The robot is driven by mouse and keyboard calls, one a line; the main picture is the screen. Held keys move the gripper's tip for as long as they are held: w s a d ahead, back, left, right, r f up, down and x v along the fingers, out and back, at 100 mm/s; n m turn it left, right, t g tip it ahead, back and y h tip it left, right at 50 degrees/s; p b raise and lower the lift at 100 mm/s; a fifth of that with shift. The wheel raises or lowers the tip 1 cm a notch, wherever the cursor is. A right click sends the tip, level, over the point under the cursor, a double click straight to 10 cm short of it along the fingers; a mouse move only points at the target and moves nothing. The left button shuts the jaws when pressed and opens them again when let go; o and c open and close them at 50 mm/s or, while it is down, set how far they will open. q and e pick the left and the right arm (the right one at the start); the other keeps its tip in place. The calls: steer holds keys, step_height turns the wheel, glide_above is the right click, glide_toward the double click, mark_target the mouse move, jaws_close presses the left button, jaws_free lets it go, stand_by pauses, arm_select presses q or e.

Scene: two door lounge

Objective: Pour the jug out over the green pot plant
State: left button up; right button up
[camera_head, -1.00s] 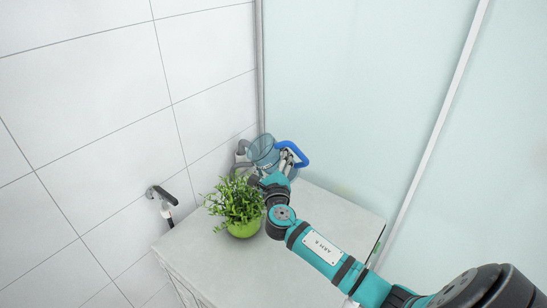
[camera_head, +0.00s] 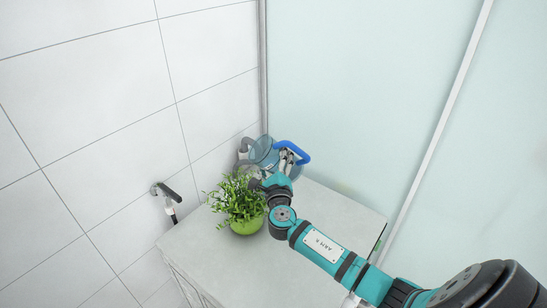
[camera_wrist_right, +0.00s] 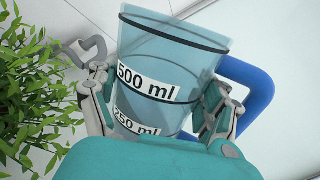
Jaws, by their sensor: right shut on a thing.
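The jug (camera_head: 264,151) is see-through blue with a bright blue handle (camera_head: 294,150), behind and right of the plant in the head view. The right wrist view shows its side (camera_wrist_right: 160,75) with "500 ml" and "250 ml" labels. My right gripper (camera_head: 279,168) is shut on the jug, a finger on each side of it in the wrist view. The jug's exact tilt and any contents are unclear. The green pot plant (camera_head: 245,227) stands on the cabinet, left of my right gripper; its leaves (camera_wrist_right: 30,90) fill the wrist view's left side. My left gripper is out of view.
The pale cabinet top (camera_head: 325,220) is clear in front and to the right. A tiled wall (camera_head: 80,110) stands on the left and a frosted glass panel (camera_head: 360,90) behind. A dark wall fitting (camera_head: 166,192) juts out left of the plant.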

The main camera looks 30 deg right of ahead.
steer(key=shift+f, duration=0.1)
stand_by(0.6)
steer(key=shift+f+n, duration=0.8)
steer(key=shift+n, duration=0.3)
steer(key=shift+r, duration=0.1)
steer(key=shift+r+n+y+p, duration=0.4)
steer(key=shift+n+p, duration=0.4)
steer(key=shift+p, duration=0.4)
steer(key=shift+a, duration=0.1)
steer(key=shift+n+p, duration=0.3)
steer(key=shift+n, duration=0.1)
steer(key=shift+t, duration=0.3)
steer(key=shift+w+a+f+n, duration=0.1)
steer(key=shift+f+n, duration=0.1)
steer(key=shift+n, duration=0.5)
